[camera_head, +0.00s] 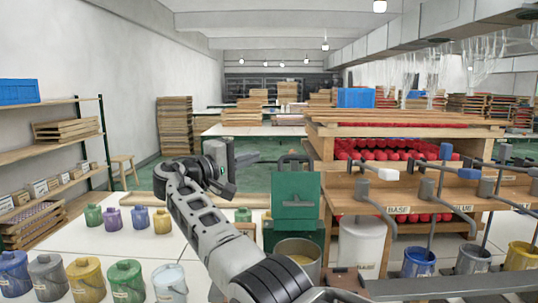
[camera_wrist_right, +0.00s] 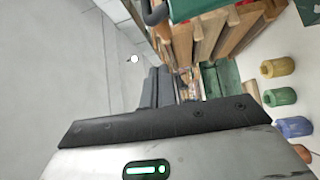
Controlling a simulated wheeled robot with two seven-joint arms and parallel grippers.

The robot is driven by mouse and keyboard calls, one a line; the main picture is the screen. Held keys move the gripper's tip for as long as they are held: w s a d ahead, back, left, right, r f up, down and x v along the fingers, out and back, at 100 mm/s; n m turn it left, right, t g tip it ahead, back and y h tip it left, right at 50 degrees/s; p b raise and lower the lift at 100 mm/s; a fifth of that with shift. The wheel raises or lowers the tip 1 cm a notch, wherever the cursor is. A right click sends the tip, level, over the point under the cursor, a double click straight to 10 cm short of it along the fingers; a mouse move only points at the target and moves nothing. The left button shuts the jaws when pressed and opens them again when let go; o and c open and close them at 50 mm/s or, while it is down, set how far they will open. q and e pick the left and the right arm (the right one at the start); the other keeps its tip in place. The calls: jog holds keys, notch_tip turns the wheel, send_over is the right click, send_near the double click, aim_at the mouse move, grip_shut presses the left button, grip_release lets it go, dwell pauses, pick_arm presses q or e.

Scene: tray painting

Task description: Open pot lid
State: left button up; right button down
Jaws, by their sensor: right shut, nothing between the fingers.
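A metal pot (camera_head: 313,244) with a pale inside stands at the lower centre of the head view. A green panel (camera_head: 296,190) with a dark bent handle (camera_head: 293,158) stands upright behind it; it looks like a raised lid, but I cannot tell if it is hinged to the pot. My right gripper (camera_head: 248,158) is left of the green panel, apart from it, in the air. Its fingers are shut and empty; they also show in the right wrist view (camera_wrist_right: 163,88). My left gripper is not in view.
Several lidded paint pots, such as a yellow one (camera_head: 86,279), stand on the white table at left. A white bucket (camera_head: 170,284) is nearby. At right stand a white container (camera_head: 361,243), paint cans (camera_head: 418,264) and a wooden rack (camera_head: 345,190) with tools.

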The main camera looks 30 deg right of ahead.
pick_arm(q)
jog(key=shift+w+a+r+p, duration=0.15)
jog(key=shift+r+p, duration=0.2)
jog(key=shift+p, duration=0.25)
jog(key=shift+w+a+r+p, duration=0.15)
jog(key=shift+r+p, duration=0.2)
jog(key=shift+p, duration=0.25)
pick_arm(e)
jog(key=s+d, duration=0.1)
jog(key=d, duration=0.2)
jog(key=s+d, duration=0.1)
jog(key=shift+s+d+f, duration=0.1)
jog(key=shift+s+d, duration=0.1)
jog(key=shift+s, duration=0.1)
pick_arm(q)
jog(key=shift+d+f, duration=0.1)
